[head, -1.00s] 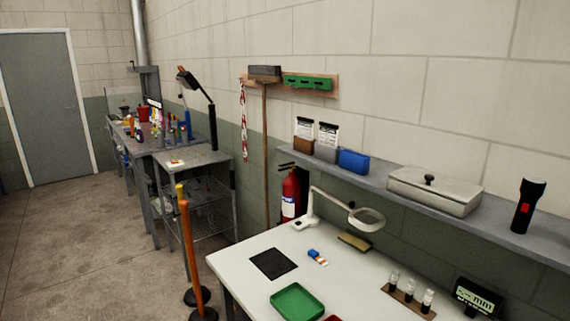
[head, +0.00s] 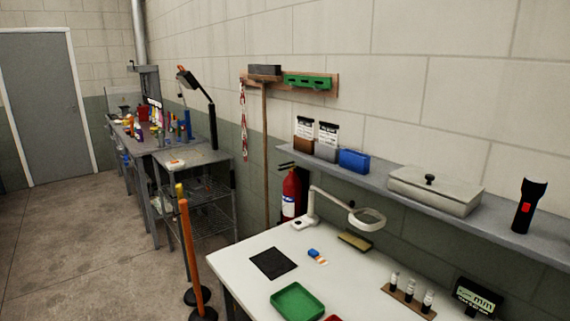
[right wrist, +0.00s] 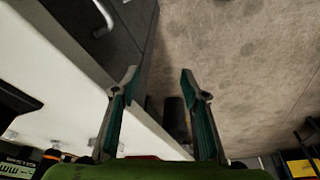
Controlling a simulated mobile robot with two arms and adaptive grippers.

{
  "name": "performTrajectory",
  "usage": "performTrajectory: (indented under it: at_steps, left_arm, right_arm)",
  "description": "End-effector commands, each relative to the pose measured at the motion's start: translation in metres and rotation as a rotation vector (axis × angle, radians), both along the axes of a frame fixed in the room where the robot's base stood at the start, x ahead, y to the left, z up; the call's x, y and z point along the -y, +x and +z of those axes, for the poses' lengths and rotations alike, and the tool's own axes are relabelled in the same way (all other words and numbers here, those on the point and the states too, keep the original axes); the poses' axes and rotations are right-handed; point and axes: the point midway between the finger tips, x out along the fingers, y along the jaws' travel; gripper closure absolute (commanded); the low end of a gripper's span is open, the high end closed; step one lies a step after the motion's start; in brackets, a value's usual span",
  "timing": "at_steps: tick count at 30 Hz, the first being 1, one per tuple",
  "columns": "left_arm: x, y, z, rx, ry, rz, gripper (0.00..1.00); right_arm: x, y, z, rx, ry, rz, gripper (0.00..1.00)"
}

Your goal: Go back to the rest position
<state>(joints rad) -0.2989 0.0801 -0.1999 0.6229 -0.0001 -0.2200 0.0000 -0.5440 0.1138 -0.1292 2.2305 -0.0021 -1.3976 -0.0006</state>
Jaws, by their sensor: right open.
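My right gripper (right wrist: 160,82) shows in the right wrist view. Its two green-lined fingers stand apart with nothing between them. It hangs over the side edge of the white table, with floor beyond the fingertips. My left gripper is in neither view. In the head view the white table (head: 340,285) fills the lower right, and neither of my arms shows there.
On the table are a green tray (head: 298,301), a black mat (head: 273,263), a magnifier lamp (head: 366,219) and a vial rack (head: 408,300). Orange posts (head: 193,255) stand left of the table. The concrete floor (head: 75,250) at the left is clear.

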Motion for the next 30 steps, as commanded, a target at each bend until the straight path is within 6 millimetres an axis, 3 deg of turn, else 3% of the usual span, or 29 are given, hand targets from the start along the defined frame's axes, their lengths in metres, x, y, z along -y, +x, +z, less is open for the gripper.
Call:
performTrajectory:
  at_steps: [8,14,18,24,30]
  left_arm:
    - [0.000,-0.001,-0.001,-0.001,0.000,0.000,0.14]
    - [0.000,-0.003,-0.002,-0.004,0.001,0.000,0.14]
    - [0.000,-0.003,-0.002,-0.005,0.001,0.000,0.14]
    - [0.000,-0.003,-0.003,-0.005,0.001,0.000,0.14]
    - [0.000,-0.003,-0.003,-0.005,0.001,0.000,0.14]
  right_arm:
    - [-0.002,-0.007,-0.115,-0.053,-0.002,0.009,0.59]
    - [0.002,-0.039,-0.206,-0.092,-0.006,0.017,0.59]
    - [0.007,-0.073,-0.260,-0.120,-0.009,0.022,0.59]
    - [0.018,-0.136,-0.320,-0.158,-0.015,0.032,0.59]
    - [0.028,-0.185,-0.348,-0.181,-0.018,0.038,0.59]
